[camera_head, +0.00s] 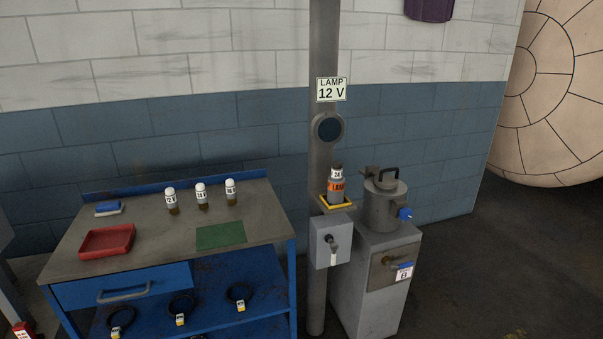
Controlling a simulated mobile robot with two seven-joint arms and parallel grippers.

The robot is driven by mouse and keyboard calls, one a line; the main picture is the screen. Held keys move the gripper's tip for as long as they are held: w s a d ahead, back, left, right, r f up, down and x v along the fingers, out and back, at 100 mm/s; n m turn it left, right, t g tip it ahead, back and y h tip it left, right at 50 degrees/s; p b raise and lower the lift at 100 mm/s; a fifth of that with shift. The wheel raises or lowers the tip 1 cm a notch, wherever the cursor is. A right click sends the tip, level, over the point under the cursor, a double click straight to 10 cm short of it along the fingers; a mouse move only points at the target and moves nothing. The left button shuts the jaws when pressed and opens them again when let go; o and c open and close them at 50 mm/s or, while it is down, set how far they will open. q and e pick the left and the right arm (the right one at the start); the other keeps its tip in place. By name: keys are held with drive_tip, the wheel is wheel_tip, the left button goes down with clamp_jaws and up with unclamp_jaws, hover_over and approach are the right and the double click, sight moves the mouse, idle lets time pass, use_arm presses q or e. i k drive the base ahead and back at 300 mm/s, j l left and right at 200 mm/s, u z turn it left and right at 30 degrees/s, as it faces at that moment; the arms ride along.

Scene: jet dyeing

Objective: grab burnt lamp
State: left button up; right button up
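A small dark-topped cylinder (337,187) with a white label reading about "24" and an orange label stands upright on a yellow-edged ledge (337,204) on the grey post. Its orange lettering is too small to read surely. Above it, a dark round lens (328,127) sits in a grey ring under a sign (331,90) reading "LAMP 12 V". Three white-capped, brown-bottomed lamps stand on the workbench: left (171,200), middle (202,195), right (231,191). Which lamp is burnt I cannot tell for sure. Neither gripper is in view.
The blue workbench (150,235) holds a red tray (107,241), a green mat (220,235) and a blue-and-white block (109,208). Black rings lie on its lower shelf. Floor at right is clear.

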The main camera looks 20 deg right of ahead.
sight(337, 168)
drive_tip(key=i+l+u, duration=0.15)
drive_tip(key=l+u, duration=0.25)
drive_tip(key=l, duration=0.45)
drive_tip(key=l+u, duration=0.35)
drive_tip(key=l, duration=0.55)
drive_tip(key=l+u, duration=0.1)
drive_tip(key=l, duration=1.75)
drive_tip(key=l+u, duration=0.15)
drive_tip(key=l, duration=1.7)
drive_tip(key=k, duration=0.1)
